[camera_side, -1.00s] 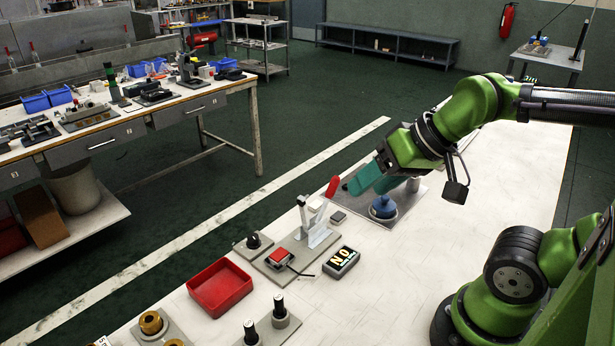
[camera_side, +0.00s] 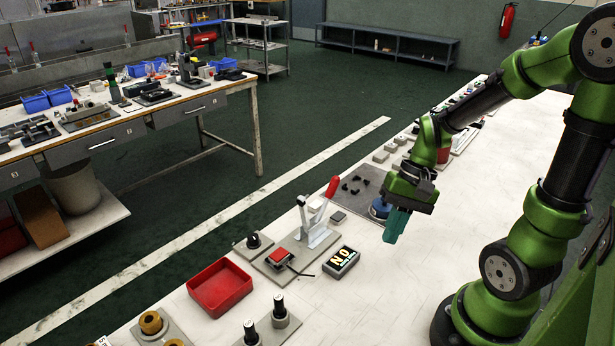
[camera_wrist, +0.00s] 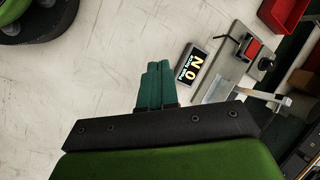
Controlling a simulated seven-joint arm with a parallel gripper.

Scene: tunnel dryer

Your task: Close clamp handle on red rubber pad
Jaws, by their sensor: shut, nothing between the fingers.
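The toggle clamp (camera_side: 316,232) stands on a grey base plate (camera_side: 268,266) in the side view. Its red-tipped handle (camera_side: 333,187) points up and tilts right. A red pad (camera_side: 279,256) sits on the plate at the left of the clamp; it also shows in the wrist view (camera_wrist: 253,50). The fingers show together in the wrist view (camera_wrist: 155,85).
A red tray (camera_side: 220,287) and black knobs (camera_side: 279,309) are at the left. A blue round part (camera_side: 379,208) sits behind my gripper.

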